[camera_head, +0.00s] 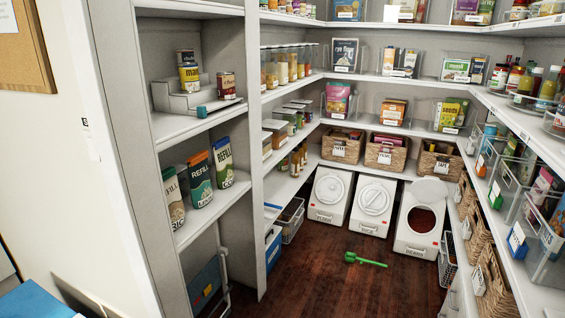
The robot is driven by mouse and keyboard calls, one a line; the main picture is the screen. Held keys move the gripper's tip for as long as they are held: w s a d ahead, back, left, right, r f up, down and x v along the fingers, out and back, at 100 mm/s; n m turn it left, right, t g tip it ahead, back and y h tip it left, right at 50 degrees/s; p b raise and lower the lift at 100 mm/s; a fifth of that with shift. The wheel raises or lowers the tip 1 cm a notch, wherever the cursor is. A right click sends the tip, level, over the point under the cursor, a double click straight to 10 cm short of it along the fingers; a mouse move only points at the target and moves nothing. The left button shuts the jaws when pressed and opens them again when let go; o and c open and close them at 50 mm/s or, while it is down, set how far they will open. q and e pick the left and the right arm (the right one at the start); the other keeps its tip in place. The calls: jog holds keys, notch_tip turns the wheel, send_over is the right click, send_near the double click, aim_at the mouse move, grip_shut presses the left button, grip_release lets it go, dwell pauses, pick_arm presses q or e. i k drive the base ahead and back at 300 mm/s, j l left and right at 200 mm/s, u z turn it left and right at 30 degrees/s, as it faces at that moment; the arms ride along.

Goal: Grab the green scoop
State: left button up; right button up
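A green scoop (364,259) lies on the dark wood floor in the head view, in front of the white bins. Its wider end points left and its thin handle points right. Nothing touches it from above. Neither of my grippers shows in the head view.
White bins (330,194) stand at the back; the right one (419,216) has its round lid tipped up. Shelves line the left, back and right. A wire basket (448,260) stands right of the scoop, and wicker baskets (493,290) sit along the right. The floor (330,292) around the scoop is clear.

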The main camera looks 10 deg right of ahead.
aim_at(351, 257)
jog(key=i+l+z, duration=0.1)
jog(key=i+z, duration=0.3)
jog(key=i+j+z, duration=0.1)
jog(key=i+z, duration=0.25)
jog(key=i, duration=0.2)
jog(key=i+j+z, duration=0.2)
jog(key=i+z, duration=0.2)
jog(key=i, duration=0.1)
